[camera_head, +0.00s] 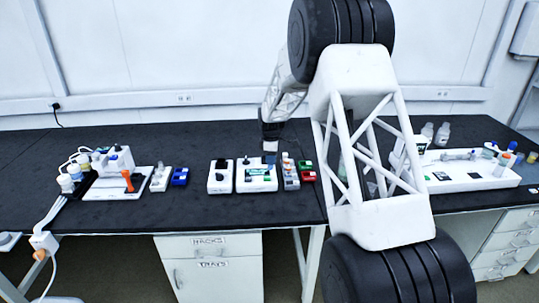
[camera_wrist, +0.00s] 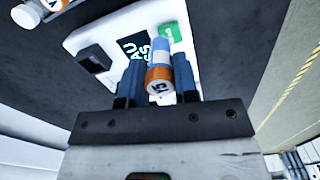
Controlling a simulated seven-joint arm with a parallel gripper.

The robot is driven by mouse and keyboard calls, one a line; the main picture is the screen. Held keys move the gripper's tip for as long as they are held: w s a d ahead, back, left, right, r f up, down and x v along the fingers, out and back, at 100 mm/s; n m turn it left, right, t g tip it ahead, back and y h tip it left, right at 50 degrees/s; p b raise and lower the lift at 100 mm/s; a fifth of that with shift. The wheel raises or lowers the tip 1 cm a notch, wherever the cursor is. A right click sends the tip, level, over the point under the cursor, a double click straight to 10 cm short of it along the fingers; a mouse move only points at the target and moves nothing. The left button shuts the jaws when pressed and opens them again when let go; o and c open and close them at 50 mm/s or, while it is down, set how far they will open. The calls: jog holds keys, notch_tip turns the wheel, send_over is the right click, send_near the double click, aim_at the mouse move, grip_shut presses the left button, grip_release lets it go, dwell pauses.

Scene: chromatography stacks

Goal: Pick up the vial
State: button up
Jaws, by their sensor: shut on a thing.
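My gripper (camera_wrist: 159,84) is shut on a vial with an orange, marked cap (camera_wrist: 159,74). The cap faces the wrist camera, and a light-blue part of the vial shows behind it. The dark-blue fingers stand on both sides of the vial. In the head view my gripper (camera_head: 270,148) is over a white device (camera_head: 243,187) on the black bench, and the vial is too small to make out. The white device fills much of the wrist view (camera_wrist: 80,42). I cannot tell whether the vial's far end still touches it.
Beside the device stand a rack with several small items (camera_head: 290,173) and green and red boxes (camera_head: 307,171). Another white unit (camera_head: 220,177) is on its left, a blue box (camera_head: 180,177) further left. A white tray (camera_head: 475,181) lies at right. Bare black bench (camera_head: 200,205) is in front.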

jog(key=shift+s+d+r, duration=0.1)
jog(key=shift+s+d, duration=0.1)
jog(key=shift+s, duration=1.5)
jog(key=w+d+f, duration=0.2)
jog(key=w+d, duration=1.4)
jog(key=w, duration=0.1)
jog(key=shift+d, duration=0.3)
jog(key=shift+f, duration=0.2)
jog(key=shift+f, duration=1.95)
jog(key=shift+f, duration=1.5)
